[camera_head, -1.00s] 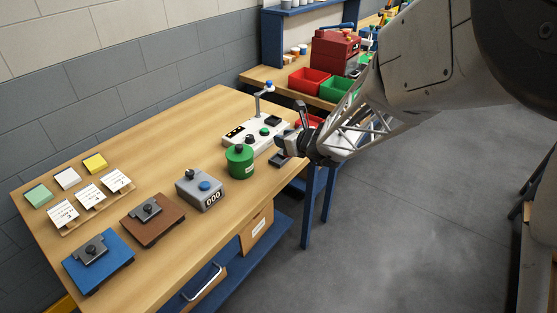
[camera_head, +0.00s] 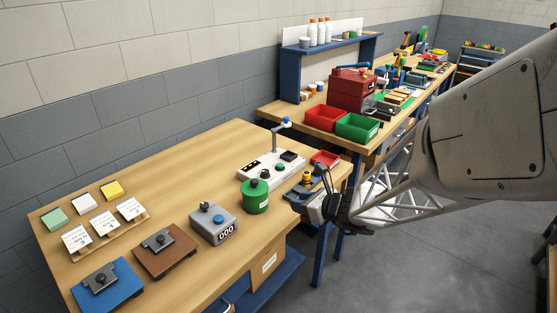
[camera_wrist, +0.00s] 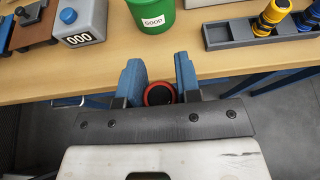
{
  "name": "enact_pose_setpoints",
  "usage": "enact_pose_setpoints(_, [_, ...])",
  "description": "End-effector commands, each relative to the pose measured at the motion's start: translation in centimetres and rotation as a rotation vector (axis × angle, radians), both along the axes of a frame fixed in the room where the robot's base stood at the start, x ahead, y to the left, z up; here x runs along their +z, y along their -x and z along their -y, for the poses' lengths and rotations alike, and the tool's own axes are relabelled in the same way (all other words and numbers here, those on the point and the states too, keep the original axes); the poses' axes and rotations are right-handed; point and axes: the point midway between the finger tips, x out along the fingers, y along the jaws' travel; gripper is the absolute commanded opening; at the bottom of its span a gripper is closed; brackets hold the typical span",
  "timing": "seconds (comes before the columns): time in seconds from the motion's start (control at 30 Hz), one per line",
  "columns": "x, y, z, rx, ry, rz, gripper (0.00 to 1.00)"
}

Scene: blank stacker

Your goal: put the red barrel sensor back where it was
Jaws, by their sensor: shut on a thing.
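My gripper (camera_wrist: 160,85) is shut on the red barrel sensor (camera_wrist: 158,94). The sensor shows end-on between the two blue fingers, as a dark round face with a red ring. In the head view my gripper (camera_head: 318,196) is near the front edge of the bench, right of the green can; the sensor cannot be made out there. A dark grey rack (camera_wrist: 240,40) lies on the bench ahead and to the right in the wrist view.
A green can (camera_head: 255,198) labelled GOOD stands left of the rack. A grey counter box (camera_head: 213,224) is farther left. A white test station (camera_head: 262,172) with a post stands behind, and a red tray (camera_head: 326,159) beside it. The floor in front is clear.

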Motion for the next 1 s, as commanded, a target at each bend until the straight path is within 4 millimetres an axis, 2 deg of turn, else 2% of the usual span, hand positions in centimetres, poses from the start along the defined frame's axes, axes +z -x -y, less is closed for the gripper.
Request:
enact_pose_setpoints(0.17, [-0.2, -1.7, -0.2, 0.001, 0.000, 0.000, 0.03])
enact_pose_setpoints(1.0, [-1.4, -14.0, -1.4, 0.000, -0.001, -0.001, 0.03])
